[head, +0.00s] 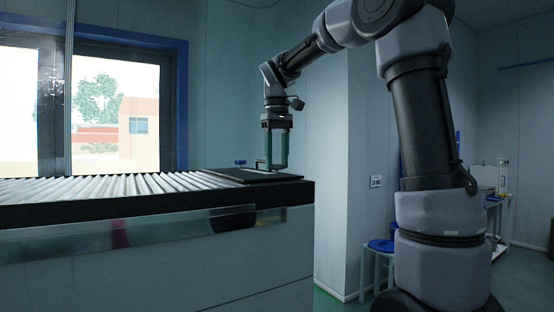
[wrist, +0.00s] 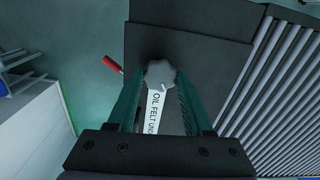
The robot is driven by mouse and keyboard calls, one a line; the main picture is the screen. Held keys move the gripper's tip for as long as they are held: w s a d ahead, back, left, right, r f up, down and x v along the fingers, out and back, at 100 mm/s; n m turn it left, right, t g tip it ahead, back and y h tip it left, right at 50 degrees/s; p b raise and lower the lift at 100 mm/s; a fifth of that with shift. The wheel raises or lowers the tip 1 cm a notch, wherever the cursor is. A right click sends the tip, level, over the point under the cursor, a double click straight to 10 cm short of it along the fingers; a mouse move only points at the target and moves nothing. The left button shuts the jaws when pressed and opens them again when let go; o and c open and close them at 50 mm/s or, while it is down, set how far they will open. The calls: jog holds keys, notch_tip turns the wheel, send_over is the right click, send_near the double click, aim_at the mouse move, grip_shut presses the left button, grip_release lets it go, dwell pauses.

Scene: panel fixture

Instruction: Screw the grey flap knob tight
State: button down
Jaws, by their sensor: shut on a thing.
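The grey knob (wrist: 160,72) has a lobed, star-like top and shows in the wrist view between my fingertips. My gripper (wrist: 159,84) points down with its two green fingers on either side of the knob, shut on it. A white strip with black lettering, "OIL FELT UN…" (wrist: 154,112), lies just below the knob in the wrist view, partly hidden by my gripper. In the head view my gripper (head: 277,167) stands upright over the dark plate (head: 243,176) at the right end of the conveyor. The knob is too small to make out there.
A red-tipped handle (wrist: 113,64) sticks out left of the knob in the wrist view. A blue-topped fitting (head: 240,162) stands beside my gripper in the head view. Conveyor rollers (head: 110,187) run left of the plate. A blue stool (head: 380,246) stands right of the wall corner.

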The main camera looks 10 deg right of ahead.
jog(key=m, duration=0.6)
jog(key=shift+m, duration=0.3)
jog(key=m, duration=1)
jog(key=shift+m, duration=0.4)
jog(key=m, duration=0.6)
jog(key=shift+c, duration=1.5)
grip_release()
